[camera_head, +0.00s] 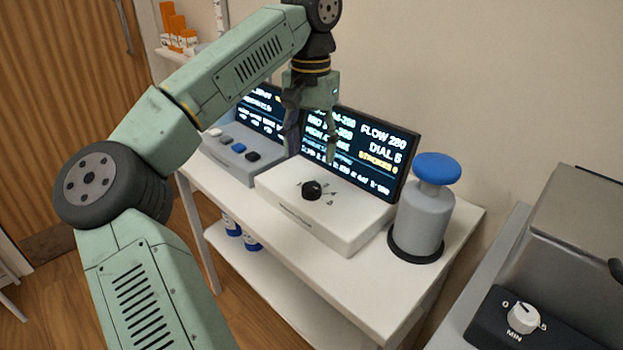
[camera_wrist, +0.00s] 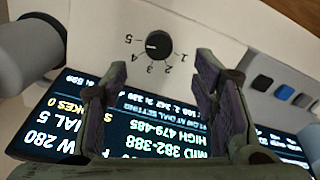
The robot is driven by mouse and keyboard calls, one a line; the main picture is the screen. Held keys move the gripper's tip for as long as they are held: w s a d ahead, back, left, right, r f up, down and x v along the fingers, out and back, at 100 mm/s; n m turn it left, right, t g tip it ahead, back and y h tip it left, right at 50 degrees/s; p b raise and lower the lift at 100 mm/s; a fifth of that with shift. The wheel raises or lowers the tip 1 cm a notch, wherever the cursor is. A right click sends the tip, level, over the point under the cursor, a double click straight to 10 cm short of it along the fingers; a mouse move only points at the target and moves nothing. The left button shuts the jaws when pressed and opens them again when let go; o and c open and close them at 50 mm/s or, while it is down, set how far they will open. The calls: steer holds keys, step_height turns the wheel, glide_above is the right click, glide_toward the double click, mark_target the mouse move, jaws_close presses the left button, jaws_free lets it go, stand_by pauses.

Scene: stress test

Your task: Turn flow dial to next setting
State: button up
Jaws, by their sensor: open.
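The flow dial is a small black knob (camera_head: 312,190) on the sloped top of a white box (camera_head: 330,222), with numbers printed around it. In the wrist view the black knob (camera_wrist: 159,44) shows the numbers 1 to 5 around it and has a light pointer mark. The display (camera_head: 375,150) behind the box reads "FLOW 280" and "DIAL 5"; it also shows upside down in the wrist view (camera_wrist: 150,135). My gripper (camera_head: 312,157) is open and empty above and behind the knob. Its two fingers (camera_wrist: 150,82) appear on either side of the knob, apart from it.
A grey pump bottle with a blue top (camera_head: 422,215) stands right of the box. A grey button panel (camera_head: 237,153) with a second screen stands left. A machine with a white MIN knob (camera_head: 523,317) is at far right. The table front (camera_head: 285,235) is clear.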

mark_target(311, 187)
step_height(311, 187, down, 9)
steer(key=shift+d+r+p, duration=0.1)
steer(key=shift+p, duration=0.25)
steer(key=shift+c, duration=0.4)
steer(key=c, duration=1.1)
